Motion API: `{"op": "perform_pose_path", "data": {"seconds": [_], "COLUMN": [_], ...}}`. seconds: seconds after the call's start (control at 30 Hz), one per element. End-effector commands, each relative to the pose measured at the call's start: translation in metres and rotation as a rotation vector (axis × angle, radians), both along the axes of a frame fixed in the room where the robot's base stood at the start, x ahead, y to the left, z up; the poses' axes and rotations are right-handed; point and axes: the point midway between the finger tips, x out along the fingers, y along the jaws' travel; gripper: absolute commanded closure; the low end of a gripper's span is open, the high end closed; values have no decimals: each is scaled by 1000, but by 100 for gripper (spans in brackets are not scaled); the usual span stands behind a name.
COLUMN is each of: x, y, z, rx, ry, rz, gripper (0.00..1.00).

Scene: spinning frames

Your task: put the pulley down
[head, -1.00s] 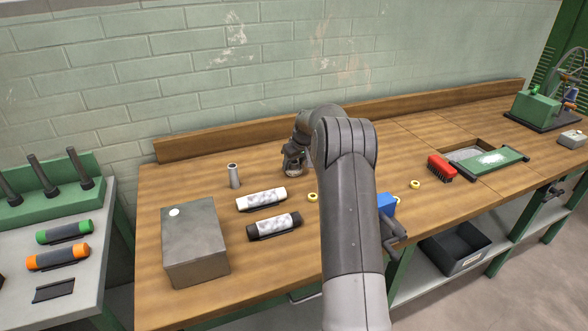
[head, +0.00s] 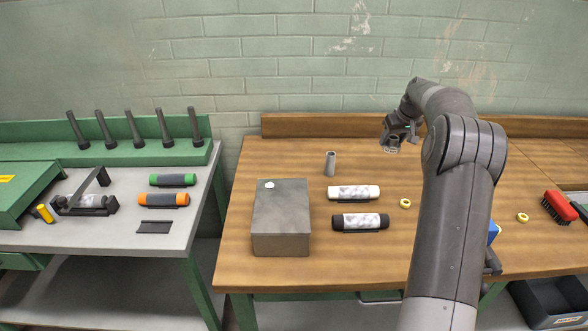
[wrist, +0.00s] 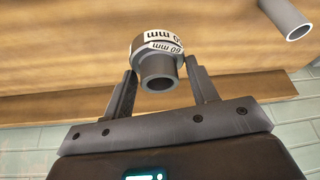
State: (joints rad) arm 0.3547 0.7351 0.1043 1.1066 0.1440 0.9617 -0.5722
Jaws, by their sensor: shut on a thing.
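The pulley (wrist: 157,58) is a grey stepped cylinder with a hollow hub and white bands marked "60 mm". In the wrist view it sits between the two fingers of my gripper (wrist: 161,68), which is shut on it. In the head view my gripper (head: 397,137) is over the back right part of the workbench (head: 260,272), near the back board. The pulley (head: 391,149) shows small and pale below it. It looks held above the bench top; the exact gap cannot be told.
A grey tube (head: 330,164) stands left of my gripper. A white roll (head: 353,192), a black roll (head: 360,222), a metal block (head: 282,220) and a yellow ring (head: 405,203) are nearer the front. The wooden back board (head: 330,127) runs behind. Bare wood lies between tube and gripper.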

Motion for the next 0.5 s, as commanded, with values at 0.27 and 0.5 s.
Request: {"op": "perform_pose_path", "data": {"seconds": [0.27,0.5], "x": [0,-20], "y": [133,239], "z": [7,10], "rx": [1,1], "ry": [-2,-1], "rz": [166,302], "gripper": [73,73]}}
